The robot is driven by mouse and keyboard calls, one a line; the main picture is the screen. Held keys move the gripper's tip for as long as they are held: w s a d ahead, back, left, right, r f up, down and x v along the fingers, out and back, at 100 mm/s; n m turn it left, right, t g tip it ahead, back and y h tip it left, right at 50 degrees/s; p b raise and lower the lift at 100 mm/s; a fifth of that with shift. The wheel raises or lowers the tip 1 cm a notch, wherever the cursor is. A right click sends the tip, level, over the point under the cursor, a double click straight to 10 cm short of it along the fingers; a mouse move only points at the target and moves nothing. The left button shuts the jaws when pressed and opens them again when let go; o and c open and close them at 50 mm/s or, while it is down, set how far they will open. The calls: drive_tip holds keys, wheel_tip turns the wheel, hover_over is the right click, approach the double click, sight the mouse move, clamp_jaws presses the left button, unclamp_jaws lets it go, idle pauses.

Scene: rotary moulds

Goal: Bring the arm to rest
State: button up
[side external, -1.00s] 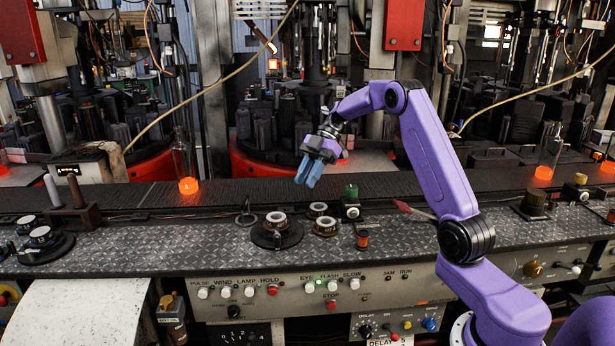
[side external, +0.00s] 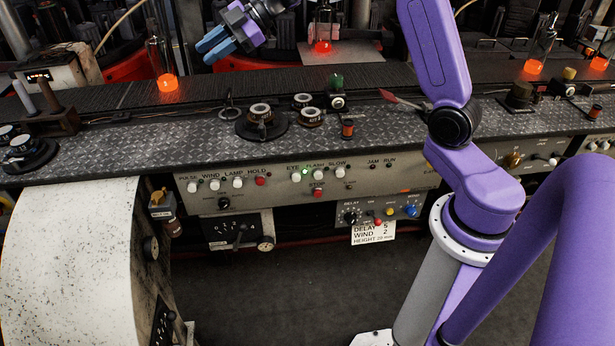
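My gripper (side external: 207,48) hangs in the upper left of the side external view, above the dark conveyor belt (side external: 110,93) and clear of it. Its blue fingers point down and to the left, and nothing shows between them. The fingers overlap from this angle, so their gap is unclear. My purple arm (side external: 438,50) rises at the right, and its upper part runs out of the top of the picture.
Glass bottles with glowing orange bottoms stand along the belt, one (side external: 167,80) left of my gripper and one (side external: 323,45) right. Dials, including a round black one (side external: 261,120), stand on the tread-plate ledge (side external: 400,128). A control panel (side external: 270,185) lies below.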

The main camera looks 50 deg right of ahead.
drive_tip(key=s+a+r+m+t+h, duration=0.1)
drive_tip(key=s+a+r+m+t, duration=0.2)
drive_tip(key=a, duration=0.4)
drive_tip(key=s+a+f+m+h, duration=0.2)
drive_tip(key=s+m+h, duration=0.1)
drive_tip(key=s, duration=0.4)
drive_tip(key=s+d+f+g+h, duration=0.2)
drive_tip(key=s+d+f+g, duration=0.1)
drive_tip(key=s, duration=0.8)
drive_tip(key=s+d+f+g+h, duration=0.2)
drive_tip(key=s+f+g, duration=0.1)
drive_tip(key=s, duration=0.8)
drive_tip(key=s+d+f+g+h, duration=0.2)
drive_tip(key=s+f, duration=0.3)
drive_tip(key=s, duration=0.6)
drive_tip(key=shift+s+d+f+g, duration=0.25)
drive_tip(key=shift+d+f+g, duration=0.05)
drive_tip(key=shift+d+g, duration=0.45)
